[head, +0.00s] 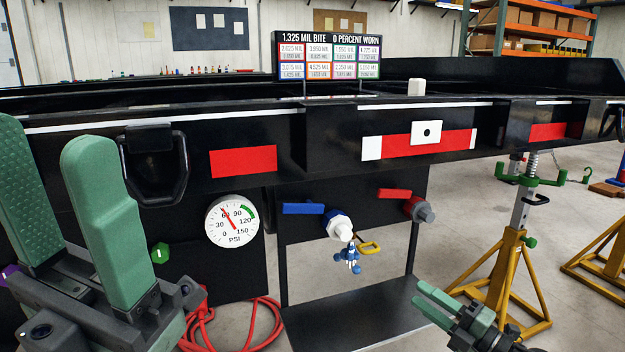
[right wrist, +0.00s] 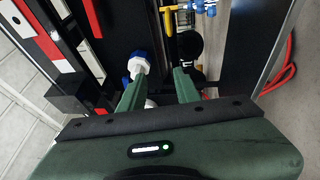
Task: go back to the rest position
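My left gripper (head: 48,150) is large and close at the left of the head view. Its two green fingers point up and stand apart with nothing between them. My right gripper (head: 424,298) is at the lower right of the head view, in front of the low black shelf. In the right wrist view (right wrist: 158,85) its green fingers are apart, and no held object shows between them. A white fitting with a blue collar (right wrist: 138,62) appears just beyond the left finger there; I see no contact.
The black trailer frame (head: 330,150) spans the view, with a pressure gauge (head: 232,221), a blue handle (head: 303,208) and a red handle (head: 394,194). A yellow jack stand (head: 503,275) is at right. A red hose (head: 262,325) lies low. Open floor shows at right.

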